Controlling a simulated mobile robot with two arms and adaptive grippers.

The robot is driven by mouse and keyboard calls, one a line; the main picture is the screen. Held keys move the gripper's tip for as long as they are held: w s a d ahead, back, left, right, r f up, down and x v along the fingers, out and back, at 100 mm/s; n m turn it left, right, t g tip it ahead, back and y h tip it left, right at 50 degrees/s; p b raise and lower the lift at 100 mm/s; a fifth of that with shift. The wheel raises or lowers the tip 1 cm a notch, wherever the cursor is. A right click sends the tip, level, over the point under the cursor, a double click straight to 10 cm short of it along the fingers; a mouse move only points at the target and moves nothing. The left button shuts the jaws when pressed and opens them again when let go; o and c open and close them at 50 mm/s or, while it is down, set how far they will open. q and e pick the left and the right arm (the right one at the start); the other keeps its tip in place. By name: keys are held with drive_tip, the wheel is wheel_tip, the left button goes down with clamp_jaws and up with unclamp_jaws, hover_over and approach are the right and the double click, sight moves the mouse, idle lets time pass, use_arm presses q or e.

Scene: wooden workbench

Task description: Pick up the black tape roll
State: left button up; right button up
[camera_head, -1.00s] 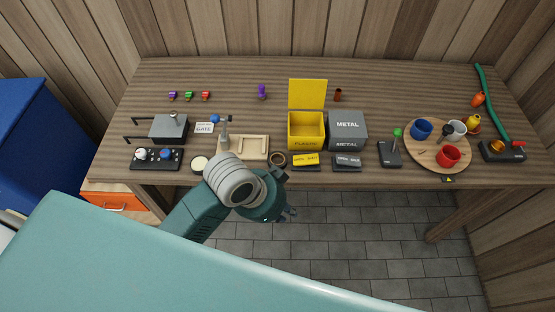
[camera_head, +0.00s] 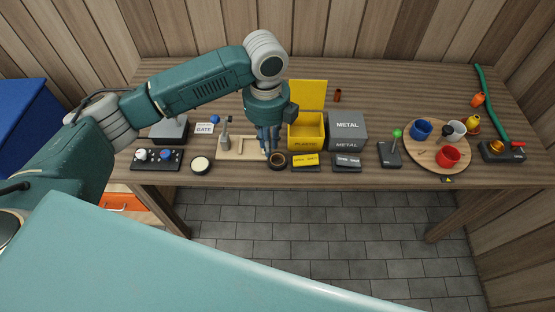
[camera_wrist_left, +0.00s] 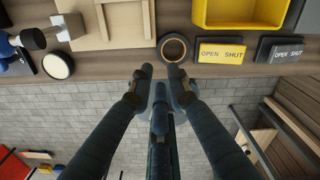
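The black tape roll (camera_head: 278,166) lies flat near the front edge of the workbench, just left of the yellow button plate. It also shows in the left wrist view (camera_wrist_left: 160,48) as a dark ring with a tan inside, past my fingertips. My left gripper (camera_head: 268,145) points down just behind and left of the roll in the head view. In the wrist view its fingers (camera_wrist_left: 160,80) are apart with nothing between them. They look clear of the roll, though their height above the bench is hard to judge. My right gripper is not in view.
The yellow bin (camera_head: 306,146) and grey metal bin (camera_head: 347,146) stand behind the button plates (camera_head: 306,162). A wooden fixture (camera_head: 232,155) and a round pale-topped disc (camera_head: 200,164) are to the left. A round tray (camera_head: 437,164) with cups is at right.

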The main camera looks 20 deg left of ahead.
sight(269, 163)
use_arm(q)
wheel_tip(269, 163, down, 3)
drive_tip(key=shift+r, duration=0.15)
wheel_tip(269, 163, down, 4)
drive_tip(key=shift+s+f+p, duration=0.1)
drive_tip(key=shift+f+p, duration=0.1)
drive_tip(key=shift+p, duration=0.55)
drive_tip(key=shift+f, duration=0.4)
drive_tip(key=shift+c, duration=0.3)
clamp_jaws()
